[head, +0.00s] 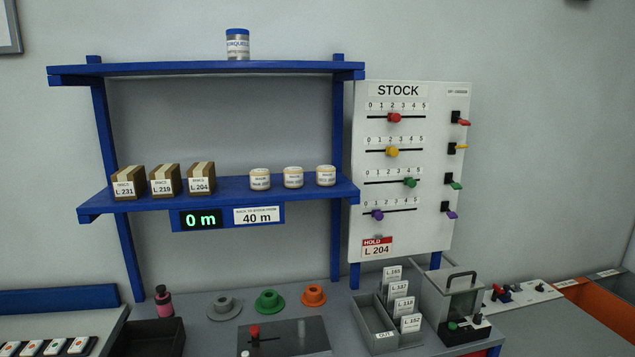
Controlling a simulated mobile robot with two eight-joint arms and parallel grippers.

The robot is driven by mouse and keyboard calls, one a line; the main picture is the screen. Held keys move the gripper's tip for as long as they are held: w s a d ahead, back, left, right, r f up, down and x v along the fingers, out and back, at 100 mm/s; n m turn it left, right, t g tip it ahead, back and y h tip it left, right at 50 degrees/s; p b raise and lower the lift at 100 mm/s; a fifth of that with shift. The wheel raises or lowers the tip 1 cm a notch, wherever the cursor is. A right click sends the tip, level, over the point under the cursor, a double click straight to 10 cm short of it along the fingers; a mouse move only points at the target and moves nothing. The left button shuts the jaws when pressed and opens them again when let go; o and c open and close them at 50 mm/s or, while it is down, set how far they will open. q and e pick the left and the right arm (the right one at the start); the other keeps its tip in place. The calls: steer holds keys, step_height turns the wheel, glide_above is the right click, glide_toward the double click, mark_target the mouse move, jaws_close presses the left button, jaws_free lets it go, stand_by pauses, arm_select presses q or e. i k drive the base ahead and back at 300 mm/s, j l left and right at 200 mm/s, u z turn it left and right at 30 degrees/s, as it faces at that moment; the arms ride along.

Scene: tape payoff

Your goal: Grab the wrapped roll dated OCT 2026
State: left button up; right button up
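Three small cream wrapped rolls stand in a row on the right half of the blue middle shelf (220,190). They are the left roll (260,179), the middle roll (293,177) and the right roll (326,176). Each has a label with small print, too small to read here, so I cannot tell which is dated OCT 2026. Neither of my grippers is in the head view.
Three cartons, L 231 (129,183), L 219 (166,180) and L 204 (201,178), stand left of the rolls. The upper shelf (150,70) hangs above. A STOCK board (430,200) stands right. A clear-sided device (462,305) and card bin (375,318) are below.

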mark_target(325, 175)
steer(key=i+l, duration=0.15)
steer(key=l, duration=0.2)
steer(key=i+l, duration=0.1)
steer(key=l, duration=0.2)
steer(key=i+l, duration=0.15)
steer(key=l, duration=0.2)
steer(key=i+l, duration=0.1)
steer(key=l, duration=0.2)
